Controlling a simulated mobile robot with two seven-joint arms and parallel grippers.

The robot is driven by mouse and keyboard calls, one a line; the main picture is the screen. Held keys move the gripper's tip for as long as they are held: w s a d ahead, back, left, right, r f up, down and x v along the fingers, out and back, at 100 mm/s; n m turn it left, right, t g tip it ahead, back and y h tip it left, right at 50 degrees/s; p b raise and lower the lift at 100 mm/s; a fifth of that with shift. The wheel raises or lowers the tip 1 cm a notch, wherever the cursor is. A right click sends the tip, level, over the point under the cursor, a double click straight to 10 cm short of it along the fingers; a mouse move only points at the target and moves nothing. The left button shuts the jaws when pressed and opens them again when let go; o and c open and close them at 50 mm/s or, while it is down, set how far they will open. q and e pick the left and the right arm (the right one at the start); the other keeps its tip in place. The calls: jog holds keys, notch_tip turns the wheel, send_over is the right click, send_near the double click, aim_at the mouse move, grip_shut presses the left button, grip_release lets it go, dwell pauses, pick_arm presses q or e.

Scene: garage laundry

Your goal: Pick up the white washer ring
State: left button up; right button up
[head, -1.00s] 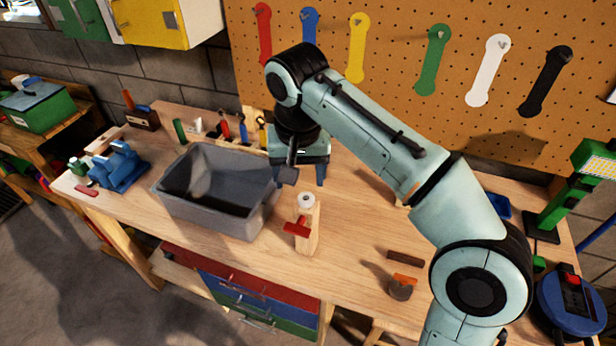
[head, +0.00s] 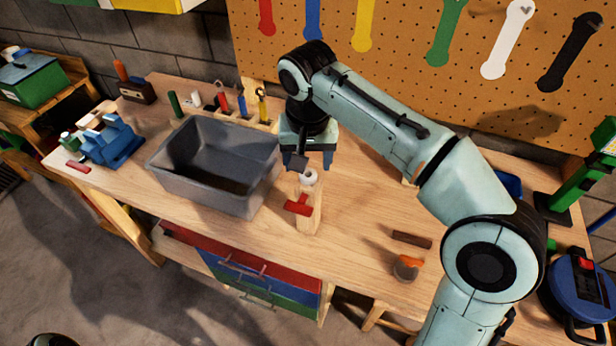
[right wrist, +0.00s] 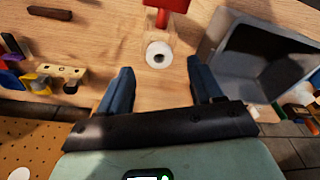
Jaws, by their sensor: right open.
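The white washer ring (head: 309,178) sits on top of a small wooden block (head: 308,212) with a red handle (head: 298,206), near the bench's front edge. In the right wrist view the ring (right wrist: 159,55) shows its dark centre hole, just beyond and between my fingertips. My right gripper (head: 307,164) points down over the bench behind the ring. Its blue fingers (right wrist: 161,73) are spread and empty. My left gripper is not in view.
A grey bin (head: 215,165) stands left of the block, close to my right gripper. A tool rack (head: 262,124) is behind it. A brown bar (head: 411,239) and an orange-and-grey item (head: 407,267) lie to the right. The pegboard (head: 420,60) rises behind.

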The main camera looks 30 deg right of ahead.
aim_at(308, 169)
jog(key=f, duration=0.4)
jog(key=shift+w+d+f+b, duration=0.2)
jog(key=shift+w+d+b, duration=0.1)
jog(key=shift+w+b, duration=0.1)
jog(key=c, duration=1.2)
jog(key=shift+r, duration=0.15)
